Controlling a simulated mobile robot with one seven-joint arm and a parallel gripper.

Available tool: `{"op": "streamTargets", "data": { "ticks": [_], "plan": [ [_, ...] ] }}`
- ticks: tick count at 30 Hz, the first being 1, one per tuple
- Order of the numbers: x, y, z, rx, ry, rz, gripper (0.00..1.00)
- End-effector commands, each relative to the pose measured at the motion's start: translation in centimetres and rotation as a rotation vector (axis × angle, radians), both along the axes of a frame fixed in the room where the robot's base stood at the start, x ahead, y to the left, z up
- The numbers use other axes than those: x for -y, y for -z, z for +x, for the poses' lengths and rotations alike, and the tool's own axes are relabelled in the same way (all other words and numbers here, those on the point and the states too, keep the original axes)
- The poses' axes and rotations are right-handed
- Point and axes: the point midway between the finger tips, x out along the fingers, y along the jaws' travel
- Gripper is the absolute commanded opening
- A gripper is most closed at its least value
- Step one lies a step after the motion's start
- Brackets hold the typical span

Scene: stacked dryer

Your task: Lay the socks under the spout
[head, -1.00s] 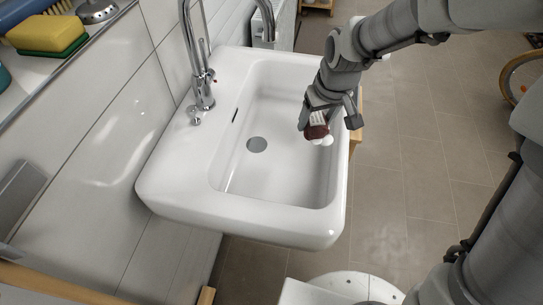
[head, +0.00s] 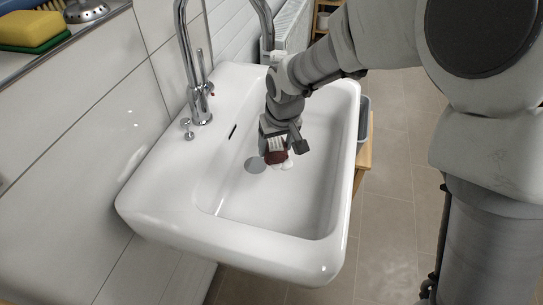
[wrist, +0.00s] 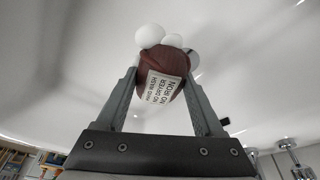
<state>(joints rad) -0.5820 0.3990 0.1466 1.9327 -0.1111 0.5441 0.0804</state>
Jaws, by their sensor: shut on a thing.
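The socks are a dark red bundle (head: 275,157) with white rounded ends and a white label; they also show in the wrist view (wrist: 150,62), where the label reads hand wash, no dryer, no iron. My gripper (wrist: 161,78) is shut on them, one finger on each side. In the head view my gripper (head: 279,146) holds them over the white sink (head: 225,245), beside the drain (head: 255,165). I cannot tell whether they touch the basin floor. The spout (head: 266,24) comes down behind my wrist; its arch is out of frame.
The tap's upright (head: 189,70) and handle stand on the sink's left rim. A yellow and green sponge (head: 32,32) lies on a ledge at the upper left. A grey bin (head: 364,115) stands beyond the sink's right edge. The basin's front is clear.

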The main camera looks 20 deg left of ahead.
Motion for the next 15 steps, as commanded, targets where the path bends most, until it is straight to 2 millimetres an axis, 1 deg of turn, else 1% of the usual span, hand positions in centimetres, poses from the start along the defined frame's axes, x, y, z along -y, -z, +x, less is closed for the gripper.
{"op": "streamTargets", "data": {
  "ticks": [1,5,8,15],
  "plan": [
    [-0.8,0.6,0.0,0.001,-0.003,-0.001,0.00],
    [-1.7,1.1,0.1,0.002,-0.001,0.000,0.00],
    [-1.9,1.6,0.1,0.000,0.001,-0.001,0.00],
    [-1.9,5.0,0.0,0.000,0.001,-0.001,0.00]
  ]
}}
